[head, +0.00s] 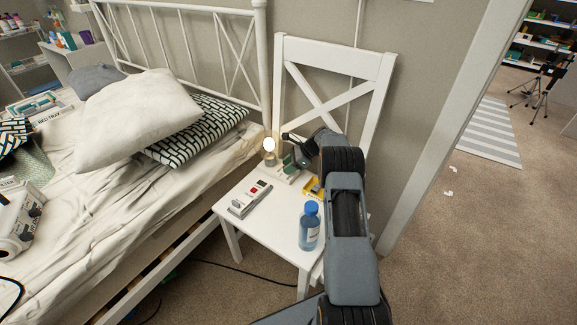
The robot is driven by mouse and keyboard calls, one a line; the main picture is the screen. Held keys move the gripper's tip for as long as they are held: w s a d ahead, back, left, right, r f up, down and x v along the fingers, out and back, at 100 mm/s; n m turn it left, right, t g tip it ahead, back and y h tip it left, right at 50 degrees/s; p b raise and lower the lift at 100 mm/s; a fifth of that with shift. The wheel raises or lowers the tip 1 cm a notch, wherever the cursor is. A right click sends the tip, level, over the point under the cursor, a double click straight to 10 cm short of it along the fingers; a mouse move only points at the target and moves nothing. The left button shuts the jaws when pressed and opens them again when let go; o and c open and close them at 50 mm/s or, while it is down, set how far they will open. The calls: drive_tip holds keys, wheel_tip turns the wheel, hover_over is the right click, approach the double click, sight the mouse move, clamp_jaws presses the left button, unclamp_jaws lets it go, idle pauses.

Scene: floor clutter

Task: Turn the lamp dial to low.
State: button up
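A small lamp (269,146) with a round, glowing head stands at the back of a white chair seat, close to the chair's backrest. A pale, low piece beside its foot has something dark green on it. I cannot make out the dial or its setting at this size. My gripper (287,137) is at the back of the seat, just right of the lamp's glowing head and pointing left. The fingers are small and dark here, so I cannot tell whether they are open or touch the lamp. My arm hides part of the seat's right side.
On the chair seat (262,224) lie a white device with a red button (250,198) and a yellow box (313,188). A blue-capped bottle (309,227) stands near the front. The bed (150,215) is at left, a wall behind. Carpet at right is mostly clear.

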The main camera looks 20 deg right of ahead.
drive_tip(key=m+b, duration=0.1)
drive_tip(key=m+t+h+b, duration=0.1)
drive_tip(key=m+t+b, duration=0.1)
drive_tip(key=shift+s+a+f+m, duration=0.1)
drive_tip(key=shift+s+f+m, duration=0.05)
drive_tip(key=shift+f+m, duration=0.15)
drive_tip(key=s+d+r+m+t+h+p, duration=0.1)
drive_tip(key=s+d+r+p, duration=0.5)
drive_tip(key=r, duration=0.4)
drive_tip(key=s+a+r+n+g+h+p, duration=0.2)
drive_tip(key=s+a+r+n+g, duration=0.1)
drive_tip(key=s+a+r+n, duration=0.9)
drive_tip(key=shift+a+r+n+h, duration=0.4)
drive_tip(key=shift+a+r+n, duration=0.1)
drive_tip(key=shift+r, duration=0.3)
drive_tip(key=shift+s, duration=0.1)
